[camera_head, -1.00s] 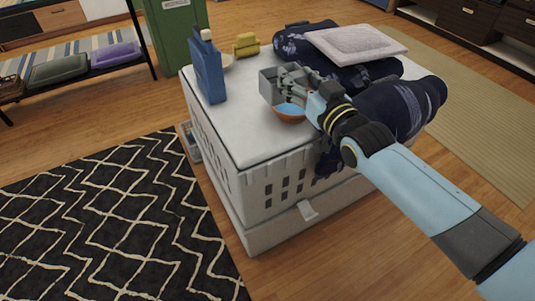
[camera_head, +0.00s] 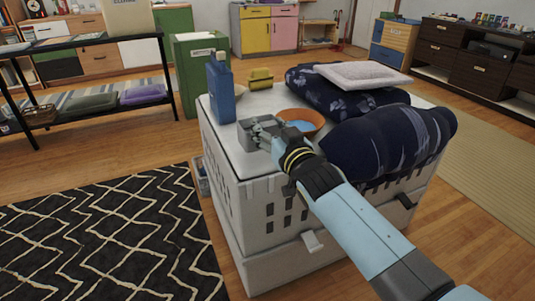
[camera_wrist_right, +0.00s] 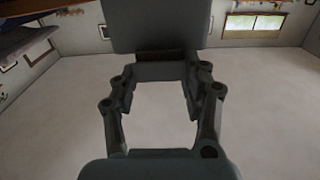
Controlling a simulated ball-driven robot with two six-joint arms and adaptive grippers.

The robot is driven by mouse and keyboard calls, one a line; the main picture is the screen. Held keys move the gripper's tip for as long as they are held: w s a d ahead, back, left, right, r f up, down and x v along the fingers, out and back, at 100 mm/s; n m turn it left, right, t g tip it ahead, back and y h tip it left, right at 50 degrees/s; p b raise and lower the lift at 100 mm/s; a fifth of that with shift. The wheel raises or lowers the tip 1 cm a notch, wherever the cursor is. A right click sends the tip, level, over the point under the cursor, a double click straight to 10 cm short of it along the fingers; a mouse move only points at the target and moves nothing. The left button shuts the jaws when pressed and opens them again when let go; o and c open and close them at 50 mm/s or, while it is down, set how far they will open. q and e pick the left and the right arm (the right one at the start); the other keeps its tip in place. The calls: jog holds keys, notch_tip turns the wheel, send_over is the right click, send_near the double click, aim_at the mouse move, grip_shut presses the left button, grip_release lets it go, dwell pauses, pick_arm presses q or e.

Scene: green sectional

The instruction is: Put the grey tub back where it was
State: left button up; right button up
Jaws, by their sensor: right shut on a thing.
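The grey tub (camera_head: 252,140) is a small, open, box-like container near the front left part of the white crate's top (camera_head: 228,150). My right gripper (camera_head: 268,131) is at the tub's right side and shut on it. I cannot tell whether the tub touches the top or hangs just above it. In the right wrist view my right gripper's dark pads (camera_wrist_right: 160,95) stand apart at top and bottom, and I cannot make out the tub between them. My left gripper is not in view.
An orange bowl with blue inside (camera_head: 312,120) stands right of the tub. A blue bottle (camera_head: 221,95) stands behind it, near a yellow object (camera_head: 261,79). Dark blue bundles (camera_head: 385,143) fill the right side, with a pale cushion (camera_head: 360,75) on the back one.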

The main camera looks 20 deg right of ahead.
jog(key=shift+w+a+f, duration=0.2)
jog(key=shift+w, duration=0.05)
jog(key=shift+f+b, duration=0.25)
jog(key=shift+b, duration=0.05)
notch_tip(320, 180, down, 4)
jog(key=b, duration=0.3)
jog(key=shift+r, duration=0.3)
jog(key=o, duration=1.1)
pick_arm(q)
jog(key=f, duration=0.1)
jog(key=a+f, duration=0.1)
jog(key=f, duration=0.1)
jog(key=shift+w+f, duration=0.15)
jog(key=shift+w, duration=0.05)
pick_arm(e)
jog(key=shift+o, duration=0.2)
